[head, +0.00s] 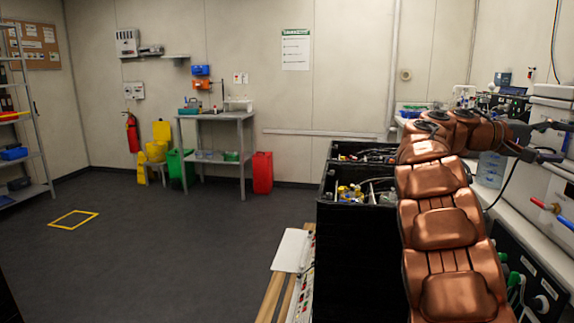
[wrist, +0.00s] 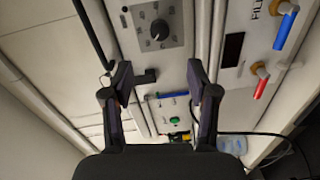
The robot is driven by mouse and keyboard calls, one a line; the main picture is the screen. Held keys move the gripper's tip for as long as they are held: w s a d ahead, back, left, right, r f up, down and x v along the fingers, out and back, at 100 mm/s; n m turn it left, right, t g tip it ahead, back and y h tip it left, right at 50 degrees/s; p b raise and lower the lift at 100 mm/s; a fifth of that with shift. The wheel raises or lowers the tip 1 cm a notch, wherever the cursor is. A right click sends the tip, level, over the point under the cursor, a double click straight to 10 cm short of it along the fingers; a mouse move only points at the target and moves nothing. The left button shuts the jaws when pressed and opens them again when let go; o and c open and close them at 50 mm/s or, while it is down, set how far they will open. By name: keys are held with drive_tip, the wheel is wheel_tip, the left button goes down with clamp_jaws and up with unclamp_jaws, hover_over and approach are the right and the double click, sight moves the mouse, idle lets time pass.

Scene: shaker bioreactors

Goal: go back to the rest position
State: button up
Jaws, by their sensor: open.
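My gripper (head: 553,141) is at the right of the head view, at the end of my copper-coloured arm, which reaches up and bends right. It points toward the white equipment (head: 553,110) along the right wall. In the wrist view my gripper (wrist: 160,85) has its two fingers spread apart with nothing between them. Beyond the fingers is a white panel with a black rotary knob (wrist: 159,30) and a green button (wrist: 174,120). The fingers appear apart from the panel, though the exact distance is hard to tell.
Blue-handled (wrist: 286,26) and red-handled (wrist: 260,88) valves stick out at the panel's right. A clear water bottle (head: 491,169) stands below my gripper. Black crates (head: 352,240) with cables stand left of my arm. A grey table (head: 243,160) stands at the back wall. The floor at left is open.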

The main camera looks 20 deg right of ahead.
drive_tip(key=s+a+f+n+t+y, duration=0.1)
drive_tip(key=a+f+n+t+y, duration=0.45)
drive_tip(key=a+f, duration=1.95)
drive_tip(key=s+a+f+n+y, duration=0.1)
drive_tip(key=s+a+f+y, duration=0.3)
drive_tip(key=a, duration=0.6)
drive_tip(key=s+a+f+y, duration=0.2)
drive_tip(key=s+a+f, duration=0.4)
drive_tip(key=a, duration=0.5)
drive_tip(key=s+a+f+n+y, duration=0.1)
drive_tip(key=s+a+f+y, duration=0.4)
drive_tip(key=a, duration=0.5)
wheel_tip(320, 180, up, 21)
drive_tip(key=t+h+p, duration=0.1)
drive_tip(key=p, duration=1.7)
drive_tip(key=shift+s+f+p, duration=0.15)
drive_tip(key=shift+s+p, duration=0.15)
drive_tip(key=shift+s, duration=0.1)
drive_tip(key=shift+d+h, duration=0.1)
drive_tip(key=shift+h, duration=0.15)
